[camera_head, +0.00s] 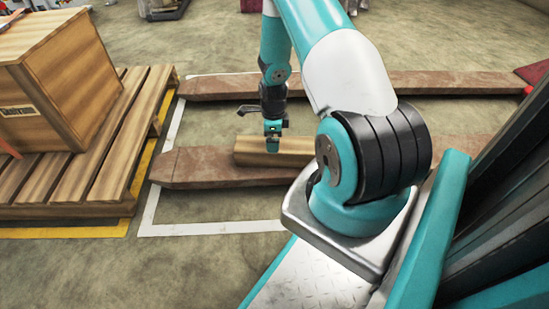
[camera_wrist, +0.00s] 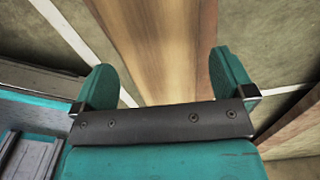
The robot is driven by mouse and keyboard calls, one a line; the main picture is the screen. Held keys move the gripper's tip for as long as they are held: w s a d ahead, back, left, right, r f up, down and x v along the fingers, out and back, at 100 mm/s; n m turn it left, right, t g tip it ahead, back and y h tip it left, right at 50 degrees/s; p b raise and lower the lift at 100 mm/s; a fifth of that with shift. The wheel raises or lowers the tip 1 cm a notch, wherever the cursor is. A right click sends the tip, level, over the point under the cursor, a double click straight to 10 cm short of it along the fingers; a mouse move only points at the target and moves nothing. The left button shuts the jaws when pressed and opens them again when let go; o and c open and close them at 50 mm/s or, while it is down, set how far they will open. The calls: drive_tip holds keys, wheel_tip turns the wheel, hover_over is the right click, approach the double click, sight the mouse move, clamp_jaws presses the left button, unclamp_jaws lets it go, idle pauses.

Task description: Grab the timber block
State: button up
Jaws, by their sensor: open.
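The timber block (camera_head: 262,151) is a brown wooden beam lying across the nearer rusty fork in the head view. My arm partly covers its right end there. My gripper (camera_head: 272,143) points down at the block's left part. In the wrist view the block (camera_wrist: 160,45) runs through the middle of the picture, between and beyond the two teal fingers. My gripper (camera_wrist: 168,80) is open, with a finger on each side of the block and gaps showing beside the wood. I cannot tell how far the fingertips reach down beside it.
Two long rusty forks lie across the floor; the farther one (camera_head: 350,86) is behind the block. A wooden pallet (camera_head: 120,150) with a wooden crate (camera_head: 65,70) stands at the left. White tape (camera_head: 200,228) marks the floor, which is clear in front.

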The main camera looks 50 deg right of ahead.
drive_tip(key=shift+s+f+b, duration=0.15)
drive_tip(key=shift+f+b, duration=1.1)
drive_tip(key=shift+f, duration=0.2)
drive_tip(key=shift+s+f+b, duration=0.15)
drive_tip(key=shift+f+b, duration=1.05)
drive_tip(key=shift+f, duration=0.2)
drive_tip(key=shift+r, duration=0.1)
drive_tip(key=c, duration=1.1)
drive_tip(key=shift+c, duration=0.7)
drive_tip(key=shift+r, duration=0.15)
